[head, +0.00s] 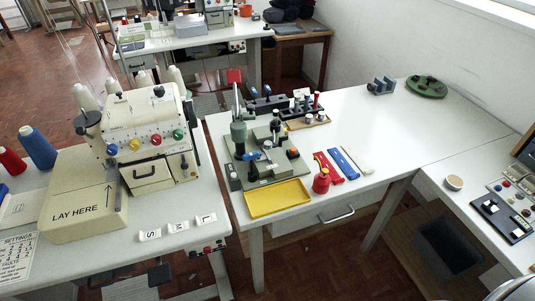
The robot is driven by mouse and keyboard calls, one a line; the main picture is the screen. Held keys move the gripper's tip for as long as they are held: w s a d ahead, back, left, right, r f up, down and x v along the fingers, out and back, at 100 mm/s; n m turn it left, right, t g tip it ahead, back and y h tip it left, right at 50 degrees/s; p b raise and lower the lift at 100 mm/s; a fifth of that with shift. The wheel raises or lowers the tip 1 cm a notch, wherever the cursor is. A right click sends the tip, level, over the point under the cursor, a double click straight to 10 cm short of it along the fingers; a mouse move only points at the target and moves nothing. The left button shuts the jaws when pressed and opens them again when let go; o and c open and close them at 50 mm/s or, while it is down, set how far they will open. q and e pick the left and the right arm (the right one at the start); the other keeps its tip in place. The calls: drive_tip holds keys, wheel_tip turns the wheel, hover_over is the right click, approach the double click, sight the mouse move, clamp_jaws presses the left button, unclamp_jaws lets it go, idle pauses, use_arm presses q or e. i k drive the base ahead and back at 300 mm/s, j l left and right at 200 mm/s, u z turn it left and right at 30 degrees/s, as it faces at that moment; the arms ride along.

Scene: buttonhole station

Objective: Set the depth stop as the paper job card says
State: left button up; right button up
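A grey-green bench machine (240,135) with an upright column, levers and small coloured knobs stands on the middle white table; it may carry the depth stop, but I cannot tell which part that is. No paper is clearly marked as the job card. A white sheet headed SETTINGS (16,258), with a FAULTS section, is at the lower left; its small figures are unreadable. Another pale paper (18,210) lies above it, its print too small to read. Neither of my grippers shows in the head view.
A cream sewing machine (150,120) marked LAY HERE fills the left table, with S, M and L tags (178,227) before it.

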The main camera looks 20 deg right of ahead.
sight(264, 156)
drive_tip(key=i+l+z, duration=0.2)
drive_tip(key=i+l, duration=0.3)
drive_tip(key=l, duration=0.25)
drive_tip(key=i+l+z, duration=0.25)
drive_tip(key=i+l, duration=0.3)
drive_tip(key=l, duration=0.1)
